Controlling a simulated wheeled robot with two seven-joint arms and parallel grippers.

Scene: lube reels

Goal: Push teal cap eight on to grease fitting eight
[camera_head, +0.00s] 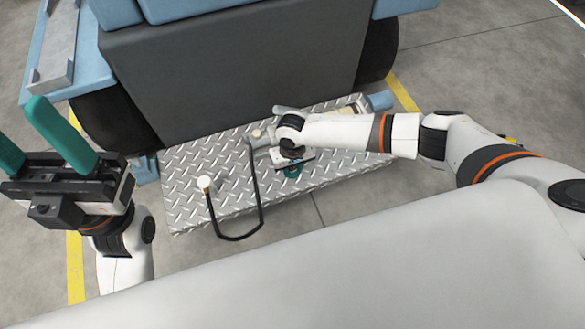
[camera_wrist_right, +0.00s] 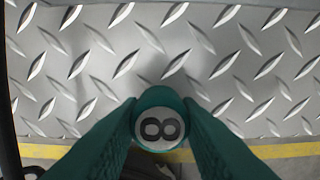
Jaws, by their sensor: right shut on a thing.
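Teal cap eight (camera_wrist_right: 160,120) has a pale round top with a black 8 on it. In the right wrist view it sits between the two green fingers of my right gripper (camera_wrist_right: 158,128), which is shut on it, above the diamond plate. In the head view my right gripper (camera_head: 292,171) is small and partly hidden by its own wrist, over the plate's near edge. My left gripper (camera_head: 20,120) is open and empty at the far left, with its green fingers apart. I cannot make out grease fitting eight in either view; the cap's underside is hidden.
The diamond plate step (camera_head: 225,165) lies in front of the dark grey panel (camera_head: 240,65) of a blue machine. A black bent bar (camera_head: 235,237) and a white round knob (camera_head: 205,182) stand left of my right gripper. A yellow floor line (camera_wrist_right: 280,150) runs beyond the plate.

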